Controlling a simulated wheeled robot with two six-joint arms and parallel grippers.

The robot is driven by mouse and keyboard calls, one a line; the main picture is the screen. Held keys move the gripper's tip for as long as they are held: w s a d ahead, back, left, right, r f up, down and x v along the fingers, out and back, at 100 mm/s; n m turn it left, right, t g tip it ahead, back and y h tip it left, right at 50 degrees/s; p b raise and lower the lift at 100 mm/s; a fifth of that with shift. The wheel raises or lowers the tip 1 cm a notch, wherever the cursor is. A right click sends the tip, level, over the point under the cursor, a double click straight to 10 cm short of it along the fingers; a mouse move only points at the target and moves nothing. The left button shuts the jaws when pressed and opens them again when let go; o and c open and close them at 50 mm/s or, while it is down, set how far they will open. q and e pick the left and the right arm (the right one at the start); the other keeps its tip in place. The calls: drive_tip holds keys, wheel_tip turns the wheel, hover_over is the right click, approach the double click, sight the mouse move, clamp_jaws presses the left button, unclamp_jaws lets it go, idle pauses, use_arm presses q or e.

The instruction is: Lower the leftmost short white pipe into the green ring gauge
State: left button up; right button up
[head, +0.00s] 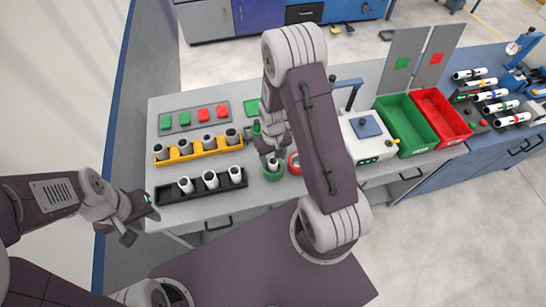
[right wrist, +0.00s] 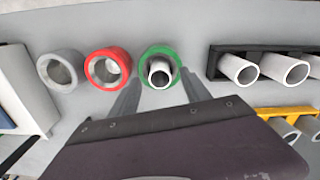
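A short white pipe (right wrist: 158,77) stands inside the green ring gauge (right wrist: 176,54), with the ring around it. In the head view, the pipe (head: 272,163) rises from the green ring (head: 273,175). My right gripper (right wrist: 160,82) is open, with a finger on each side of the pipe and gaps between. A black rack (head: 170,195) holds three more short white pipes, including one at its left (head: 185,185); its left end slot looks empty. My left gripper (head: 142,216) is open and empty off the table's left front corner.
A red ring (right wrist: 107,67) and a grey ring (right wrist: 60,70) stand beside the green ring. A yellow rack (head: 190,153) of pipes is behind the black rack. A white device (head: 370,147), green bin (head: 405,123) and red bin (head: 441,117) stand right.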

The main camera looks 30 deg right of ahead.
wheel_tip(320, 180, up, 9)
idle(0.4)
idle(0.7)
drive_tip(key=s+a+r+t+b, duration=0.1)
drive_tip(key=s+a+r, duration=0.3)
drive_tip(key=s, duration=0.4)
drive_tip(key=shift+s+a+r, duration=0.3)
drive_tip(key=shift+s+a, duration=0.05)
drive_tip(key=shift+a, duration=0.1)
